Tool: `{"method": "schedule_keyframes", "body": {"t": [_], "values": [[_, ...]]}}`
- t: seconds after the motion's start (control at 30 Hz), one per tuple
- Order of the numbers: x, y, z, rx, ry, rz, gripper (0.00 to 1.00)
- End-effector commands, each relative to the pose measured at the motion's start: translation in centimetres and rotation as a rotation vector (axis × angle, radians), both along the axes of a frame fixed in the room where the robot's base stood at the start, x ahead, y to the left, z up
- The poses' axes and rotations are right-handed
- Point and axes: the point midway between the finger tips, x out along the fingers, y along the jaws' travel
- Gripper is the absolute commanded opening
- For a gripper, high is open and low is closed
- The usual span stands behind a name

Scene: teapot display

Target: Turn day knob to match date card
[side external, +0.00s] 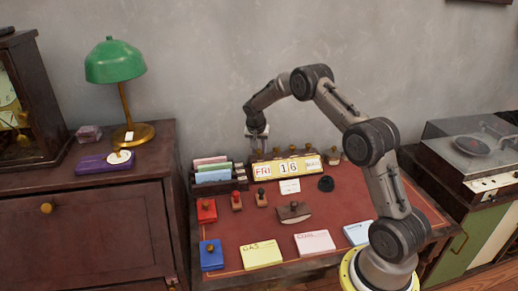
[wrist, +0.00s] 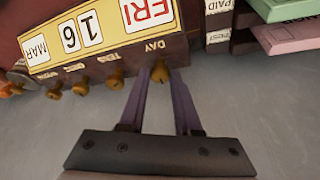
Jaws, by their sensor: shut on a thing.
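The yellow desk calendar (side external: 276,170) reads FRI, 16, MAR in the side view; the calendar also shows upside down in the wrist view (wrist: 105,58). The brass day knob (wrist: 160,73), under the label DAY, is between the fingertips of my gripper (wrist: 160,78), which is shut on it. In the side view my gripper (side external: 257,133) reaches down behind the calendar's left end. A small white card (side external: 290,187) lies in front of the calendar; its writing is too small to read.
Other brass knobs (wrist: 115,80) line the calendar's back edge. A card rack (side external: 212,174) stands close at its left. Stamps (side external: 262,198), a rocker blotter (side external: 294,212) and note pads (side external: 261,253) lie on the red desk top (side external: 235,228). The grey wall (side external: 200,75) is close behind.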

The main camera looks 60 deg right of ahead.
Motion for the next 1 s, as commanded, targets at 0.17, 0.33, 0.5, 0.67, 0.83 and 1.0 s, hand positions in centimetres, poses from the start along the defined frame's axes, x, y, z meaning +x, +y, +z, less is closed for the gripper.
{"method": "schedule_keyframes", "body": {"t": [0.17,0.33,0.5,0.67,0.83,1.0], "values": [[0.0,0.1,0.0,0.002,0.002,-0.005,0.00],[0.0,0.2,-0.1,0.003,0.003,-0.004,0.00],[0.0,0.1,-0.1,0.003,0.002,-0.004,0.55],[0.0,0.1,0.0,0.001,0.002,-0.003,0.61],[0.0,0.1,0.0,0.001,0.001,-0.002,0.61],[-0.2,0.5,1.3,0.000,-0.001,-0.002,0.61]]}}
